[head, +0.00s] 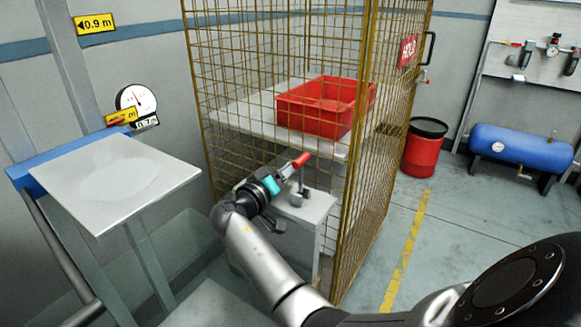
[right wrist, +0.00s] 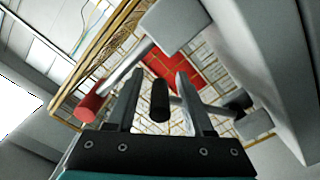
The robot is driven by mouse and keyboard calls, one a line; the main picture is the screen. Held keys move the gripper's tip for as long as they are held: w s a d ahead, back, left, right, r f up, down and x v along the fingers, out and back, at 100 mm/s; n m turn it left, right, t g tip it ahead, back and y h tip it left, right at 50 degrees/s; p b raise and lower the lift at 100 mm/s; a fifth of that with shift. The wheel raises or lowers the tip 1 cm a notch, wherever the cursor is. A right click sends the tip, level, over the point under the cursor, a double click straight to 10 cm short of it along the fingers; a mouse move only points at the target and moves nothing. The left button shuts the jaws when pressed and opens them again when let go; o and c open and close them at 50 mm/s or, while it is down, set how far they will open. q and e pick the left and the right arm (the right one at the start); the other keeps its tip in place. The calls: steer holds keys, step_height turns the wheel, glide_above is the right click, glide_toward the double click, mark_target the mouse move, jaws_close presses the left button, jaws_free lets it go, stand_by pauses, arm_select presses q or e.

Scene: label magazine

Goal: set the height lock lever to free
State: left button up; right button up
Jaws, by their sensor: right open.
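My right gripper (head: 282,184) is at the pedestal in front of the cage. In the right wrist view its fingers (right wrist: 158,78) are apart. A black cylindrical grip (right wrist: 159,101) appears between them, with no clear contact; a thin grey rod runs from it to the right. A lever with a red handle (head: 300,161) rises just beyond the gripper. In the right wrist view that red handle (right wrist: 91,105) lies left of the fingers, on a grey rod from a block (right wrist: 176,24). I cannot tell which is the height lock lever. My left gripper is not in view.
A grey pedestal (head: 312,212) stands against the yellow mesh cage (head: 352,225). A red bin (head: 312,118) sits on a table inside. A lift plate (head: 105,180) is at the left, by a dial (head: 137,97) and a 0.9 m sign (head: 94,24).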

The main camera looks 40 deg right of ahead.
jaws_close()
stand_by(1.3)
